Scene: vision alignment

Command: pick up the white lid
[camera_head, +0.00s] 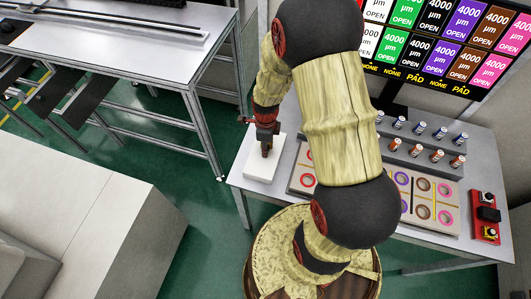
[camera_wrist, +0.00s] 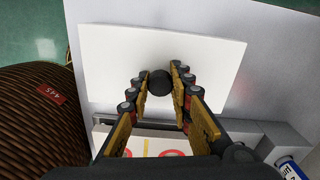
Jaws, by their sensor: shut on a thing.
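The white lid (camera_head: 255,170) is a flat white slab at the left end of the table in the head view. In the wrist view the lid (camera_wrist: 215,62) fills the upper middle, with a round black knob (camera_wrist: 160,83) near its centre. My gripper (camera_head: 265,153) points down over the lid. In the wrist view its two fingers (camera_wrist: 160,76) are on either side of the knob and shut on it. In the head view the fingers hide the knob. I cannot tell whether the lid rests on something or is raised.
Beside the lid stands a board (camera_head: 447,190) with coloured rings, partly hidden by my arm. Behind it is a grey rack (camera_head: 408,147) with several small cans. A red button box (camera_head: 485,220) is at the right end, below a display (camera_head: 445,45). Another bench (camera_head: 130,62) stands at left.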

